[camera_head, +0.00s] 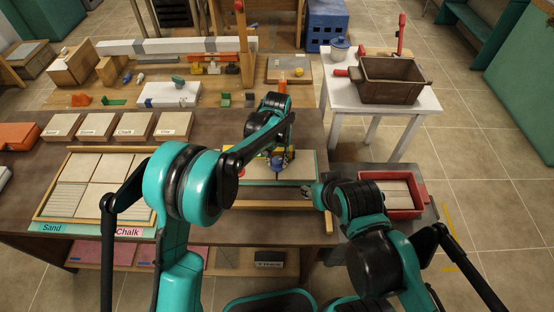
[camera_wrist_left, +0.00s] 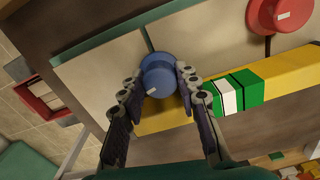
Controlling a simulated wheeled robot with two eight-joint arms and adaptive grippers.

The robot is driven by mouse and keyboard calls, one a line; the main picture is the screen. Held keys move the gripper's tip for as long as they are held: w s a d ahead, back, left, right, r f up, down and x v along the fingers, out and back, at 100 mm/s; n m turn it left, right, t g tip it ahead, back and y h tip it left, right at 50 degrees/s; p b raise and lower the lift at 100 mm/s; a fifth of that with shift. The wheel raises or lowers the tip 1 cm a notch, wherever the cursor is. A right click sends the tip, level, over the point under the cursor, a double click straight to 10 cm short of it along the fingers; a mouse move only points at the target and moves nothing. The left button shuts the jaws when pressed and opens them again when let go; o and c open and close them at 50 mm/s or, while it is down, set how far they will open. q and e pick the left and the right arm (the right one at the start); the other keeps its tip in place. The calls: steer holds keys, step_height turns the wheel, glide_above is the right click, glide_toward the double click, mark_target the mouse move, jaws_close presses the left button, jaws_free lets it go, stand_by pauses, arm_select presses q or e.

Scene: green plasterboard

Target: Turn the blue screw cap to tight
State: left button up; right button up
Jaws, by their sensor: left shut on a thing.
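The blue screw cap (camera_wrist_left: 157,72) is a round knob with a small white mark on its lower edge in the left wrist view. It sits on a pale board (camera_wrist_left: 105,68) beside a yellow strip (camera_wrist_left: 290,72). My left gripper (camera_wrist_left: 161,88) is shut on the cap, one finger on each side. In the head view my left gripper (camera_head: 279,158) is over the board, and my arm hides part of the area. My right gripper (camera_head: 308,193) is low at the board's right end; its fingers are too small to read.
A red round knob (camera_wrist_left: 272,14) and a green-and-white block (camera_wrist_left: 238,92) are close to the right of the cap in the left wrist view. A tray of pale tiles (camera_head: 96,184) stands left on the bench. A red bin (camera_head: 404,198) stands at right.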

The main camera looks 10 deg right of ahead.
mark_target(277, 159)
arm_select(q)
steer(key=shift+r+m, duration=0.15)
steer(key=shift+m, duration=1.15)
steer(key=o, duration=1.2)
steer(key=shift+c, duration=0.2)
steer(key=shift+r, duration=0.1)
step_height(277, 159, up, 12)
